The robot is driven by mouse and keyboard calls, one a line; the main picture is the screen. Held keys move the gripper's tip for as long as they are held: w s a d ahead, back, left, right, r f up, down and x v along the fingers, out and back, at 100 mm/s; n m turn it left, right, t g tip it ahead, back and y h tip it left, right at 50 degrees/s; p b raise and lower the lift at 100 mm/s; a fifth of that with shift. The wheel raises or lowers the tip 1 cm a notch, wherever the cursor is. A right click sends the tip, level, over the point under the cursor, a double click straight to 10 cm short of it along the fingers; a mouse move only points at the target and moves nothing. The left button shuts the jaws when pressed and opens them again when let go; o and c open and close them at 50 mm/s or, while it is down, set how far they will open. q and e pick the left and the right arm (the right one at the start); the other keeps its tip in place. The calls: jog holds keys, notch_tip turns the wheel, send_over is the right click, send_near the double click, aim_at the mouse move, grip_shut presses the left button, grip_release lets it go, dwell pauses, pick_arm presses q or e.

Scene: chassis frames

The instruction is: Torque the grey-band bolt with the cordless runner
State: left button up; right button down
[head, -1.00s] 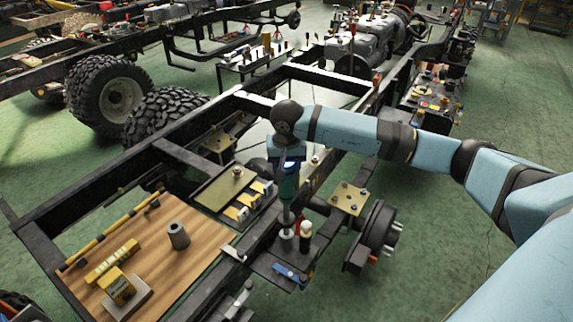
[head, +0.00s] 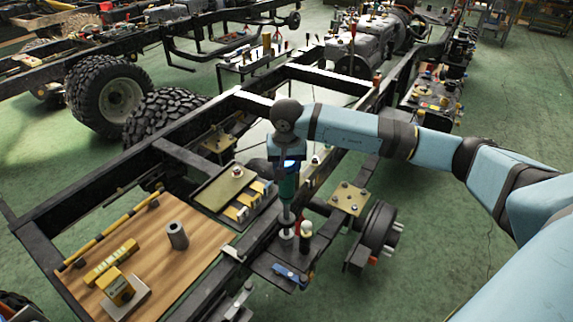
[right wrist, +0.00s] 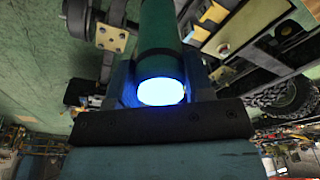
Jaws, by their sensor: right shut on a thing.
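My right gripper (head: 287,168) is shut on the green cordless runner (head: 287,187). The runner is upright, its shaft pointing down over a small dark shelf (head: 268,262) on the chassis rail. Its lower end is at or just above a pale round piece (head: 287,234) there; I cannot tell whether they touch. In the right wrist view the green runner body (right wrist: 160,35) sits between the fingers, with a glowing blue light at its near end. A brass plate with several bolts (head: 349,198) lies to the right. Bolt band colours are too small to tell. My left gripper is not in view.
A dark bottle-like item with a pale top (head: 305,232) stands beside the runner's tip. A wooden board (head: 190,265) with a grey cylinder (head: 178,236) and yellow items is at left. A hub (head: 380,228) sits at right.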

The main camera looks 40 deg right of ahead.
dwell(0.4)
jog(key=shift+r+p, duration=0.35)
jog(key=shift+r, duration=0.2)
jog(key=shift+r+p, duration=0.4)
jog(key=shift+r, duration=0.55)
jog(key=shift+w, duration=0.1)
jog(key=shift+r+p, duration=1.1)
jog(key=shift+r, duration=1.4)
